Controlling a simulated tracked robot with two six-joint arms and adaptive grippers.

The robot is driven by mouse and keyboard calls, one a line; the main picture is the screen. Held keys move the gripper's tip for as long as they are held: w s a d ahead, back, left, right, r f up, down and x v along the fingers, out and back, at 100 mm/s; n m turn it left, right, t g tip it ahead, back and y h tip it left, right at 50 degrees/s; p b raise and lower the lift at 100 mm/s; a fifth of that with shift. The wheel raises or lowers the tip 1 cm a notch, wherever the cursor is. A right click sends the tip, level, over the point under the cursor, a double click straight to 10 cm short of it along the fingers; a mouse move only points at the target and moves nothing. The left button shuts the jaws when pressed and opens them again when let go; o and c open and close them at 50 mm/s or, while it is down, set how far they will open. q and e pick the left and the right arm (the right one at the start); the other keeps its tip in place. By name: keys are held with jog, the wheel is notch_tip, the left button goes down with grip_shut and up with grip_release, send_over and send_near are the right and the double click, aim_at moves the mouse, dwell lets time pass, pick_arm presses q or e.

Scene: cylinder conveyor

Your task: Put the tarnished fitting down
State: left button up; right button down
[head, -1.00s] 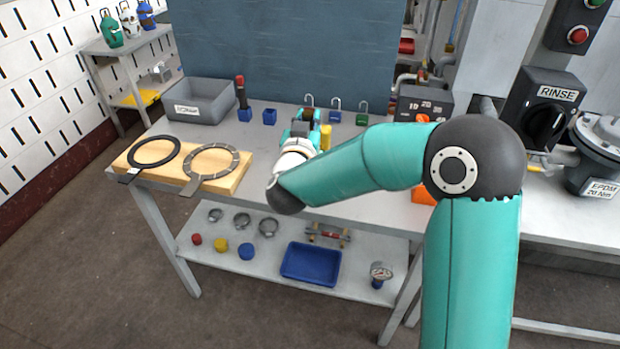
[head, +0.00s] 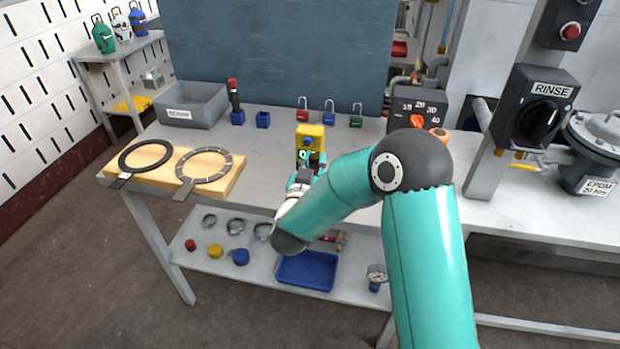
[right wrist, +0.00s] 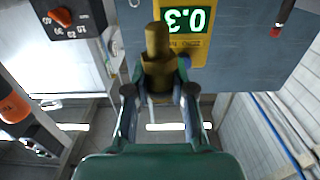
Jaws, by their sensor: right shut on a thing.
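The tarnished fitting (right wrist: 157,68) is a dull brass, stepped piece, seen in the right wrist view between the fingers of my right gripper (right wrist: 160,98). The gripper is shut on it. In the head view my right gripper (head: 305,172) is over the front part of the table (head: 260,178), just in front of a yellow meter (head: 310,132). The fitting is too small and covered to make out there. The meter also shows in the right wrist view (right wrist: 200,42), its green display upside down and reading 0.3. My left gripper is not in view.
A grey SCRAP bin (head: 192,106) stands at the back left. A wooden board (head: 230,187) with two rings lies at the front left. Blue blocks (head: 263,119) and padlocks (head: 329,115) line the back. A dial box (head: 415,107) stands right. Bare tabletop lies between board and meter.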

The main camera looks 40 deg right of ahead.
jog(key=shift+f, duration=2.2)
jog(key=shift+f, duration=0.15)
jog(key=c, duration=1)
grip_release()
jog(key=shift+a+r, duration=0.1)
jog(key=shift+r, duration=0.1)
